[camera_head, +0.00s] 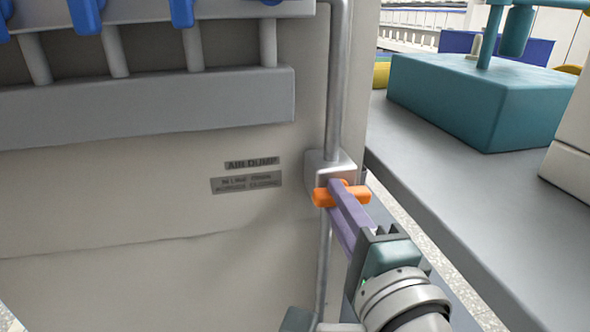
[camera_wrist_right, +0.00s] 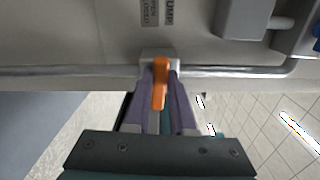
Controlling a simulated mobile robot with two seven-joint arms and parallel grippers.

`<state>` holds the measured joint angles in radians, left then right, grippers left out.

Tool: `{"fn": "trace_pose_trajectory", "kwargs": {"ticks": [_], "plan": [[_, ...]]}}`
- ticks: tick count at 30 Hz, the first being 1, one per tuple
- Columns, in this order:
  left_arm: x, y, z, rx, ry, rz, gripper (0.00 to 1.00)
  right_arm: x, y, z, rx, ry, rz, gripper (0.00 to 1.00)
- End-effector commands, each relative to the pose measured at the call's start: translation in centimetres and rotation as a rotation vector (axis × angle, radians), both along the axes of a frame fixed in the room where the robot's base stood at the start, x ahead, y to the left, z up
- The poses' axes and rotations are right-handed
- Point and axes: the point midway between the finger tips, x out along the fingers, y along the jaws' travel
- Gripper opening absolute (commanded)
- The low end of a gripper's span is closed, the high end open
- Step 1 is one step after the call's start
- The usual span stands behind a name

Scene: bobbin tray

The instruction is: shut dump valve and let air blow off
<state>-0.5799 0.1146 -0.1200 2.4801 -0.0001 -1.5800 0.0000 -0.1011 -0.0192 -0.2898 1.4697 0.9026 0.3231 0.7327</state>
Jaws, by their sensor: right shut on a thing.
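The dump valve has a pale grey square body (camera_head: 318,166) on a vertical grey pipe (camera_head: 340,80) at the panel's right edge. Its orange handle (camera_head: 322,198) lies crosswise to the pipe in the head view. The wrist view also shows the handle (camera_wrist_right: 160,90) standing across the pipe (camera_wrist_right: 225,71). My right gripper (camera_head: 343,192) has its purple fingers shut on the handle, hiding the handle's middle in the head view. In the wrist view the fingers of my right gripper (camera_wrist_right: 160,75) flank the handle. My left gripper is not in view.
A grey bench (camera_head: 440,190) with a teal block (camera_head: 480,100) stands to the right. Blue parts (camera_head: 181,12) sit on a rack at upper left.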

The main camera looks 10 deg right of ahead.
Motion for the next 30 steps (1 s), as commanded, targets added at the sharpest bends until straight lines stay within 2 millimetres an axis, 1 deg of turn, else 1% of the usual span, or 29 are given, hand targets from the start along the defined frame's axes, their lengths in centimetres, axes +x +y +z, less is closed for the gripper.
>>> {"fn": "trace_pose_trajectory", "kwargs": {"ticks": [9, 23, 24, 30], "plan": [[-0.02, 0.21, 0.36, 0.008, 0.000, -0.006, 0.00, 0.03, 0.00, -0.02, -0.092, -0.004, 0.000, 0.00], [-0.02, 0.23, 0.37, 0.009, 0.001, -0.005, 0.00, 0.03, 0.01, -0.05, -0.105, -0.006, -0.001, 0.00], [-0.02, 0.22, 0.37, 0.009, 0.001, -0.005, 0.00, 0.03, 0.00, -0.05, -0.105, -0.006, -0.001, 0.25], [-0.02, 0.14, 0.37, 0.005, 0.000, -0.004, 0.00, 0.02, 0.00, -0.07, -0.103, -0.005, 0.000, 0.47]]}}
